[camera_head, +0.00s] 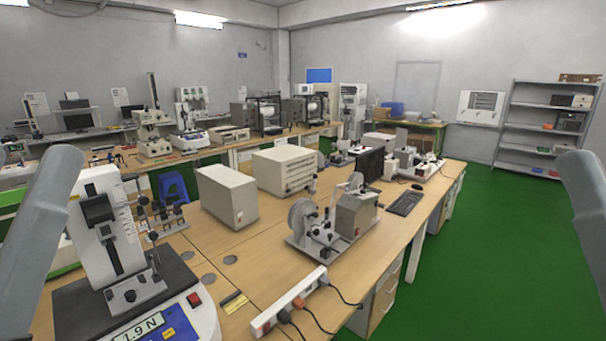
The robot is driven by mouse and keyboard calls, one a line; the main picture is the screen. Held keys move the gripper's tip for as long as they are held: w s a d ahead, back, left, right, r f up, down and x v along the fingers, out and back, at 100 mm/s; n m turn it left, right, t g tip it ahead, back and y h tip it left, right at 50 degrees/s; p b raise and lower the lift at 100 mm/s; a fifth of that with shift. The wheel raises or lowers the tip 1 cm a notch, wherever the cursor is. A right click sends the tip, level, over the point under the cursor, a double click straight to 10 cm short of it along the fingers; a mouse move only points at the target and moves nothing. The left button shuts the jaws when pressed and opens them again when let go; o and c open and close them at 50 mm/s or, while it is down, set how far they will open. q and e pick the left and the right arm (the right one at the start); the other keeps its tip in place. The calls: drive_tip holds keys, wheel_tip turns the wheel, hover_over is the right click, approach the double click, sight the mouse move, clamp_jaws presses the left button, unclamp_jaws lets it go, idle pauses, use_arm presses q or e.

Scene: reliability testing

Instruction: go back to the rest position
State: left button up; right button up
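Two grey arm links of mine show at the picture's sides. The left one stands at the left edge, in front of the white test stand, and the right one is at the right edge over the green floor. Neither gripper shows in the head view, so what they hold or how they stand is hidden.
A white force test stand (112,235) with a display is close at the front left of the wooden bench (265,265). A power strip (289,300), a grey machine (355,212) and a beige box (227,196) stand on the bench. Green floor (490,250) is open on the right.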

use_arm(q)
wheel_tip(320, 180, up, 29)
drive_tip(key=p, duration=2.6)
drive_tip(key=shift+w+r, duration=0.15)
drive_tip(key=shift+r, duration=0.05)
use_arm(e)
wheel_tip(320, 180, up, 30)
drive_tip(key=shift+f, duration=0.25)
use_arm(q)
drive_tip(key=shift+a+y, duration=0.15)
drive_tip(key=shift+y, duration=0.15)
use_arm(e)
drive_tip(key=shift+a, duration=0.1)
